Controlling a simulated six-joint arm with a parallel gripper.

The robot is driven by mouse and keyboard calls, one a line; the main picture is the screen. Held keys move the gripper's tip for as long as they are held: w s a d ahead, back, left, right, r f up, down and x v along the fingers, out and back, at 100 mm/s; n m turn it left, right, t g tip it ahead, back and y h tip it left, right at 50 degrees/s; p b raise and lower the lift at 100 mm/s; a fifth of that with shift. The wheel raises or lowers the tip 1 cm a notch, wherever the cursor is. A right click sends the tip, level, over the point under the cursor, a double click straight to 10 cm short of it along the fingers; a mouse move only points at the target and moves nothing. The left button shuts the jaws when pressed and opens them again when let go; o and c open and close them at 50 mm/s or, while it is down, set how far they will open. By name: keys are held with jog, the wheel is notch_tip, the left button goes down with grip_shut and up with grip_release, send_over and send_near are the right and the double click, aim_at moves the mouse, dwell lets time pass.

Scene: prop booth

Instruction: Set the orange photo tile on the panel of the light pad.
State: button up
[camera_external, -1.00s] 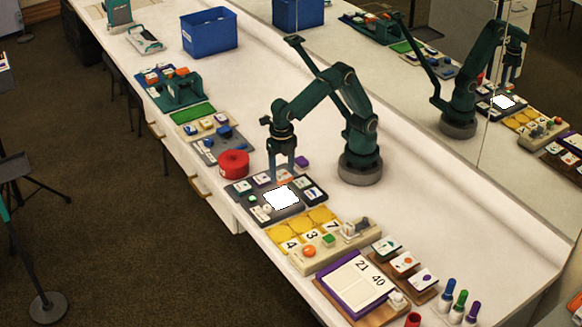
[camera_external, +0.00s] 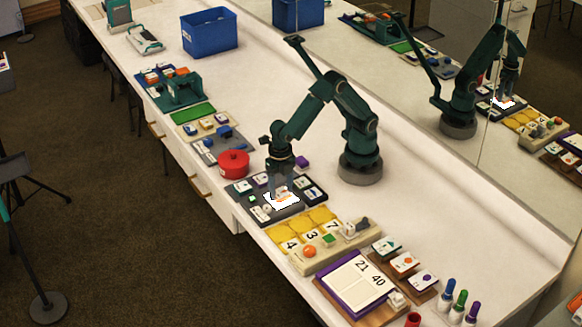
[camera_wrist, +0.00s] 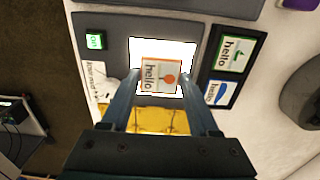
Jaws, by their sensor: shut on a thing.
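The orange photo tile (camera_wrist: 160,76), with an orange border, the word "hello" and an orange round picture, is between my fingertips in the wrist view. My gripper (camera_external: 282,189) is shut on it, fingers pointing down. The tile lies over the lit white panel (camera_wrist: 176,48) of the dark grey light pad (camera_wrist: 118,30). The panel also shows in the external view (camera_external: 283,205), partly covered by the gripper and tile. I cannot tell whether the tile touches the panel.
A green tile (camera_wrist: 95,41) and a white label sit left of the panel in the wrist view. A dark rack with a green-picture tile (camera_wrist: 235,52) and a blue one stands at right. A red round container (camera_external: 233,164) and yellow number board (camera_external: 303,226) are close by.

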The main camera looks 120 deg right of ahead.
dwell(0.4)
jog(key=o, duration=1.4)
jog(key=shift+r, duration=2.55)
jog(key=shift+r, duration=0.1)
